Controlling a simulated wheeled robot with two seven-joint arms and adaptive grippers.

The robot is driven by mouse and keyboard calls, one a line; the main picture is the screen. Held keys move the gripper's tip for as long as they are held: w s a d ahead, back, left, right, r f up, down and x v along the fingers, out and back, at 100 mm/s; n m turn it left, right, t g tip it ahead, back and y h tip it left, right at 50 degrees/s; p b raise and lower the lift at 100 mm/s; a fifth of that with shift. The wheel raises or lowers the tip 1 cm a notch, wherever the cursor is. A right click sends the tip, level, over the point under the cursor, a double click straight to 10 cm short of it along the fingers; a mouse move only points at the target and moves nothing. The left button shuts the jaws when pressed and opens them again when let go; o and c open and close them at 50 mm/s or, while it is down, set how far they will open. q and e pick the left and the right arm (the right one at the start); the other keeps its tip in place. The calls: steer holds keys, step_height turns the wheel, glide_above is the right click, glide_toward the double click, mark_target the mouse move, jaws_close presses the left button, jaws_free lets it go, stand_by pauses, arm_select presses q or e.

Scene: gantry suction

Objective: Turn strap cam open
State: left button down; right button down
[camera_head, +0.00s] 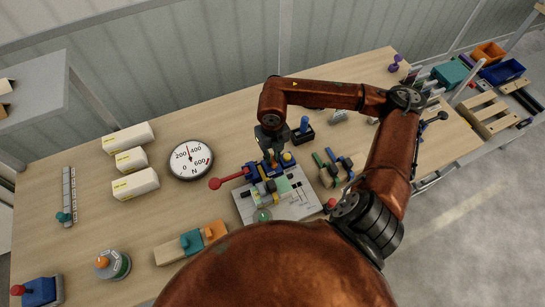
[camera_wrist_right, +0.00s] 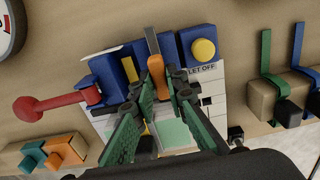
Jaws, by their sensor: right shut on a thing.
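A blue fixture stands on a light printed board (camera_head: 301,207). The fixture has a blue body (camera_wrist_right: 196,42), a yellow round knob (camera_wrist_right: 204,49) and a long red lever with a ball end (camera_head: 215,183) reaching left. An upright orange lever (camera_wrist_right: 153,42), which looks like the strap cam, rises at the middle of the fixture. My right gripper (camera_wrist_right: 160,82) comes down over the fixture, shut on the orange lever; its green-padded fingers stand on either side of it. In the head view the gripper (camera_head: 273,155) hides part of the fixture. Text reading "LET OFF" shows beside it. My left gripper is out of view.
A round force gauge (camera_head: 191,160) and white boxes (camera_head: 135,184) stand to the left. Green and blue levers (camera_head: 329,165) stand close to the right. An orange and teal block (camera_head: 190,243) lies in front left. Bare wood shows between the gauge and the board.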

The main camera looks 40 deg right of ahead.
stand_by(0.5)
steer(key=c, duration=1.9)
jaws_free()
steer(key=shift+c, duration=0.2)
steer(key=shift+r, duration=0.1)
step_height(320, 180, up, 12)
